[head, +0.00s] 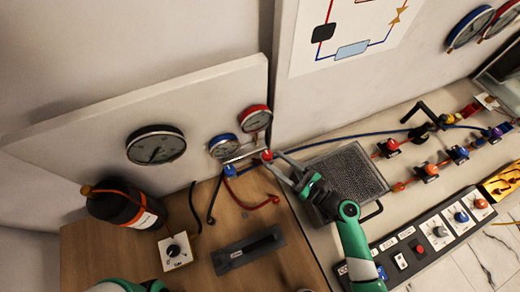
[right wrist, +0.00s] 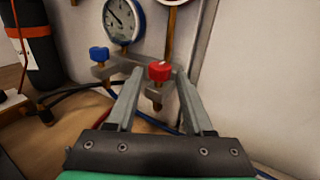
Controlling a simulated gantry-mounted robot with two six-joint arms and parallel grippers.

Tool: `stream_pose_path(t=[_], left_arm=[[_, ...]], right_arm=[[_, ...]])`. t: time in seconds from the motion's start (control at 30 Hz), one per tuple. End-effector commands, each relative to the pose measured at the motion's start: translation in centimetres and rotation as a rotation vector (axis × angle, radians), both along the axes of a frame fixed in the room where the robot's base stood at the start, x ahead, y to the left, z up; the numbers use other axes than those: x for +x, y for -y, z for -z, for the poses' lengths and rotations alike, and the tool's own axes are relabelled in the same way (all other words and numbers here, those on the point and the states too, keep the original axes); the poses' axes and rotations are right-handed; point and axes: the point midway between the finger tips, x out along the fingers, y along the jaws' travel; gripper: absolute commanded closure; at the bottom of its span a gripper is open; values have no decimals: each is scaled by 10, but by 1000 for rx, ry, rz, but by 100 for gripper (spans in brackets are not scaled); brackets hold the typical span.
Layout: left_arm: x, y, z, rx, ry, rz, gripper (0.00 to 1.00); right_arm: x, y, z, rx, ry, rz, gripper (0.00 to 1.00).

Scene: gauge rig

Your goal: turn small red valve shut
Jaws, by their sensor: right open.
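The small red valve (head: 267,155) is a red knob on the manifold bar below the red-rimmed gauge (head: 255,118). In the right wrist view the red valve (right wrist: 159,71) sits between the fingertips of my right gripper (right wrist: 160,76), whose fingers are spread apart. In the head view my right gripper (head: 277,163) reaches the knob from the lower right. I cannot tell whether a finger touches it. A blue valve (right wrist: 98,53) sits on the same manifold, to the left. My left gripper is out of view.
A blue-rimmed gauge (head: 223,146) stands beside the red one. Red and blue hoses hang below the manifold. A black cylinder (head: 125,205), a small white dial box (head: 175,251) and a black tray (head: 248,249) are on the wooden table. A mesh panel (head: 345,174) lies right.

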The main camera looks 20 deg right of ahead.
Motion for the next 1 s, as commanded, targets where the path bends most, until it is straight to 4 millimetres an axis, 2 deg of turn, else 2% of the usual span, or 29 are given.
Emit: stream_pose_path(t=[0.1, 0.3, 0.43, 0.67, 0.97, 1.0], left_arm=[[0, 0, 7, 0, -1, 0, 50], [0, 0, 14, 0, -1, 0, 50], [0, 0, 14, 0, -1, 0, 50], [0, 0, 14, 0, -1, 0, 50], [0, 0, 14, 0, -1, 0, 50], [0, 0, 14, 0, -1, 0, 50]], right_arm=[[25, -14, 1, 0, 2, -5, 48], [55, -29, 1, 0, 2, -2, 48], [63, -33, 0, 0, 1, -1, 48], [64, -33, 0, 0, 1, 0, 48], [63, -33, 0, 0, 1, 0, 100], [63, -33, 0, 0, 1, 0, 100]])
